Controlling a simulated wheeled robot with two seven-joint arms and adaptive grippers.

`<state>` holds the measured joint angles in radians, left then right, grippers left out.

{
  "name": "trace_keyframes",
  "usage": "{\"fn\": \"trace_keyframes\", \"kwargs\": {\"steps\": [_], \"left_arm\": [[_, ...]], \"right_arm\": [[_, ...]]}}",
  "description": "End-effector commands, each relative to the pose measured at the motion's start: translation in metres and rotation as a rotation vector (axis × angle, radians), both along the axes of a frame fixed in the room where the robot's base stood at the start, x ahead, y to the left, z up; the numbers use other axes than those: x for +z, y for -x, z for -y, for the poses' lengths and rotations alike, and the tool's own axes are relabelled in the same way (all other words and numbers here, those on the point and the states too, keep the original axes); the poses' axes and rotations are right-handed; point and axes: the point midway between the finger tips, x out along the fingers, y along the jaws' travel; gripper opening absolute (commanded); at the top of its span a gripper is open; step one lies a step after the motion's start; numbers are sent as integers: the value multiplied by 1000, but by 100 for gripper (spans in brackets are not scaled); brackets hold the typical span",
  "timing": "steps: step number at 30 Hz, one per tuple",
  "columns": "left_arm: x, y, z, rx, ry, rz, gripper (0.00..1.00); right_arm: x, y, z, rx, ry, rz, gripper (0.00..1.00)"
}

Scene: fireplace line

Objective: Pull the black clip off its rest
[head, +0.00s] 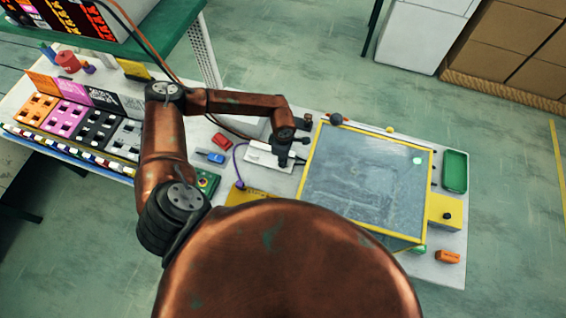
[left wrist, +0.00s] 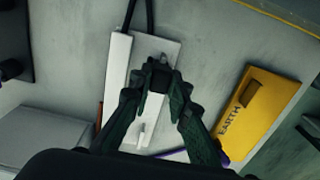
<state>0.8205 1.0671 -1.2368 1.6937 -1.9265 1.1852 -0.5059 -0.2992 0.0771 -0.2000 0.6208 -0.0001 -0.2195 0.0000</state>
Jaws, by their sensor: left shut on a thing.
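My left gripper (head: 283,153) is above the white rest (head: 260,157) to the left of the yellow-framed panel. In the left wrist view its two dark green fingers (left wrist: 160,86) are closed in on the black clip (left wrist: 160,73). The clip is over the white rest (left wrist: 168,48), but whether it touches the rest cannot be told. A small grey peg stands just behind the clip. In the head view the clip is too small and dark to tell from the gripper. My right gripper is not in view.
A yellow block marked EARTH (left wrist: 259,112) lies right of the rest in the wrist view. A yellow-framed grey panel (head: 365,180) stands close on the right. Red and blue clips (head: 217,158) lie to the left. A purple cable (head: 237,160) runs nearby.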

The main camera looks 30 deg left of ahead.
Motion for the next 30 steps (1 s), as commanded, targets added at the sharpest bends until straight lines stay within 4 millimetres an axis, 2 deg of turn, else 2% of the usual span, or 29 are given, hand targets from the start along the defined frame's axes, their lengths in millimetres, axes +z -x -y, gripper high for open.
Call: {"fn": "trace_keyframes", "kwargs": {"steps": [30], "left_arm": [[17, 0, 0, 0, 0, 1, 0]], "right_arm": [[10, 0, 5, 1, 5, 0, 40]]}}
